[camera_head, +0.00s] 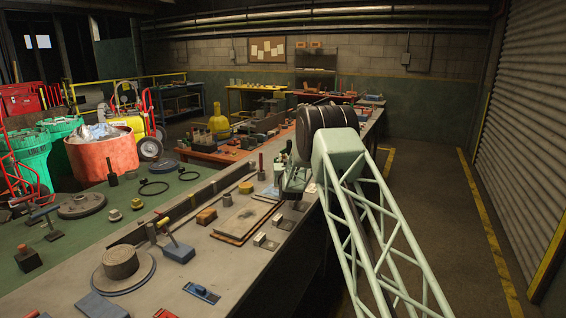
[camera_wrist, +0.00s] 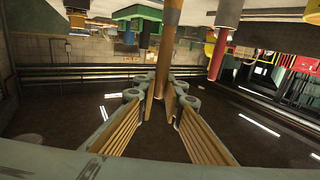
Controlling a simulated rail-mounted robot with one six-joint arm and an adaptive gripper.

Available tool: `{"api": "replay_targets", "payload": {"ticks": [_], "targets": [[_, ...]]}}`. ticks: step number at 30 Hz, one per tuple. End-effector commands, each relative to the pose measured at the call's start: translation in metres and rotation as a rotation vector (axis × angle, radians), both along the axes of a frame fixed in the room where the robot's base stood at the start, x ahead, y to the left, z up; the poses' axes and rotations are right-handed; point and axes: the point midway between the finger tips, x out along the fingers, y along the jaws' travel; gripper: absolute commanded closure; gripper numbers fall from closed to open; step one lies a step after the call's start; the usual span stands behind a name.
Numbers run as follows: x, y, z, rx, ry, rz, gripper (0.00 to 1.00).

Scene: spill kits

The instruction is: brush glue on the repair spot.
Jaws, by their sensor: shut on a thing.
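My gripper (camera_head: 293,182) is over the right side of the grey bench, near the far end of its near section. In the wrist view its fingers (camera_wrist: 157,95) are shut on a slim tan and brown stick, which looks like the brush (camera_wrist: 170,38). The stick runs up the picture from between the fingertips. Its bristle end cannot be made out. In the head view my gripper and arm hide the stick. A flat grey plate on a brown board (camera_head: 237,220) lies on the bench left of my gripper. I cannot tell which mark is the repair spot, nor pick out the glue.
Small metal blocks (camera_head: 266,242) lie along the bench's right edge. A round grey stack (camera_head: 122,265) and blue tools (camera_head: 178,250) stand nearer. The floor aisle at right is clear.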

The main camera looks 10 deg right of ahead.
Motion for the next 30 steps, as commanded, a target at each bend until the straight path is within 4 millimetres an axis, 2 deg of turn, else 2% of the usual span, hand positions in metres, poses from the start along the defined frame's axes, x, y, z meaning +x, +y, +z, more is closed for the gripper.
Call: {"api": "replay_targets", "payload": {"ticks": [3,5,6,8,24,30], "targets": [[0.002,-0.001,0.001,0.0,0.0,0.0,1.0],[0.002,-0.001,0.012,0.0,-0.003,0.0,1.0],[0.002,-0.001,0.023,0.001,-0.004,0.0,1.0],[0.002,-0.001,0.025,0.0,0.0,0.0,1.0],[0.001,-0.002,0.073,0.0,-0.001,-0.001,1.0],[0.001,-0.002,0.08,0.0,0.001,-0.001,1.0]]}}
